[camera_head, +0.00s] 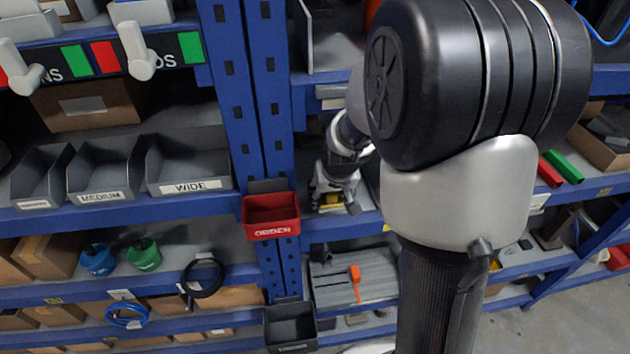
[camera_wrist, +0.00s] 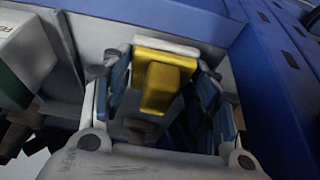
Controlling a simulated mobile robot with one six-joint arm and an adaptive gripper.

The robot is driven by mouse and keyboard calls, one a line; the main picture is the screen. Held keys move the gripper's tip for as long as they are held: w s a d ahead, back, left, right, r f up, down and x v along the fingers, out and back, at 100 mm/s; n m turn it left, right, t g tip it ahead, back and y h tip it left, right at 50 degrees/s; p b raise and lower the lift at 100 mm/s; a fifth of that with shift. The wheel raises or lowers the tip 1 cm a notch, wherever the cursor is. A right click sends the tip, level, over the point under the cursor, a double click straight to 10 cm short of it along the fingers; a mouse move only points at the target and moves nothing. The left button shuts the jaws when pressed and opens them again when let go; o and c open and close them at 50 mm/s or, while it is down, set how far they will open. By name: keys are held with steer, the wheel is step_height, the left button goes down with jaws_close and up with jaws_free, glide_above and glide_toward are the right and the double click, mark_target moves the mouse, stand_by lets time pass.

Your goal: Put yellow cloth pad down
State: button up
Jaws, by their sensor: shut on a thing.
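The yellow cloth pad (camera_wrist: 162,85) sits between the two fingers of my gripper (camera_wrist: 160,98) in the wrist view, with a white layer along its far edge. My gripper is shut on it. In the head view my gripper (camera_head: 333,197) is small, at the shelf right of the blue upright, with a bit of the yellow pad (camera_head: 331,199) showing at its fingers. My arm hides much of the shelf to the right. I cannot tell whether the pad touches the shelf surface.
A red bin (camera_head: 271,217) hangs on the blue upright left of my gripper, with a dark bin (camera_head: 290,326) lower down. Below is a grey slatted panel (camera_head: 335,285) with an orange tool (camera_head: 355,280). Grey bins (camera_head: 188,165) line the left shelf. A white-green box (camera_wrist: 30,55) is close in the wrist view.

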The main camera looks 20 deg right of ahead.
mark_target(329, 204)
steer(key=shift+w+d, duration=0.15)
steer(key=shift+w, duration=0.35)
steer(key=f, duration=0.3)
steer(key=shift+w+f, duration=0.2)
steer(key=shift+f, duration=0.1)
steer(key=shift+r, duration=0.1)
steer(key=shift+s, duration=0.1)
steer(key=shift+f+b, duration=0.4)
steer(key=shift+b, duration=0.1)
steer(key=o, duration=0.7)
steer(key=shift+s, duration=0.2)
steer(key=o, duration=0.3)
steer(key=shift+w+f, duration=0.15)
steer(key=shift+f, duration=0.05)
